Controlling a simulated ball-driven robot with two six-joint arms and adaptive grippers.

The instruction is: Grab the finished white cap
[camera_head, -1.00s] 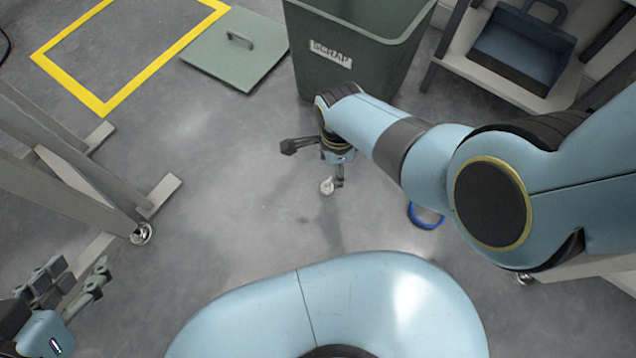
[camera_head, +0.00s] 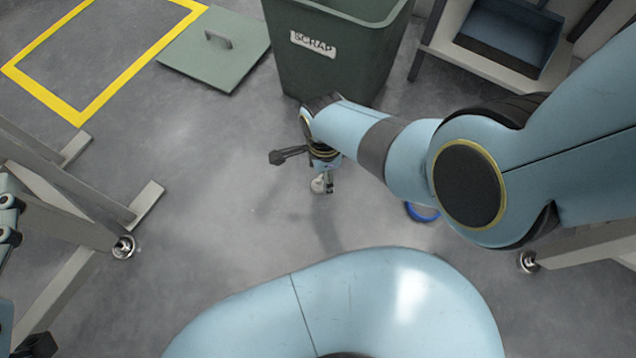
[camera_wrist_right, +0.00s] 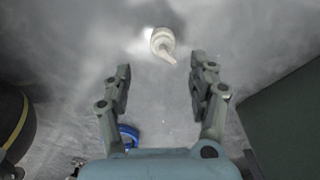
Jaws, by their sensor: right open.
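The white cap (camera_head: 317,184), with a round collar and a narrow spout, shows below my right gripper (camera_head: 327,176) over the grey floor. In the right wrist view the white cap (camera_wrist_right: 161,40) lies just beyond the fingertips, roughly centred on the gap between them. My right gripper (camera_wrist_right: 160,68) is open there, with nothing between its fingers; the cap looks apart from both. In the head view the fingers are small and partly hidden by the wrist. Parts of my left arm show at the left edge; its jaws cannot be made out clearly.
A green scrap bin (camera_head: 325,55) stands behind my right wrist, its flat lid (camera_head: 215,62) on the floor to the left. A blue ring (camera_head: 422,212) lies right of the cap. Bench legs (camera_head: 75,225) stand at left, a shelf with a blue bin (camera_head: 510,38) at upper right.

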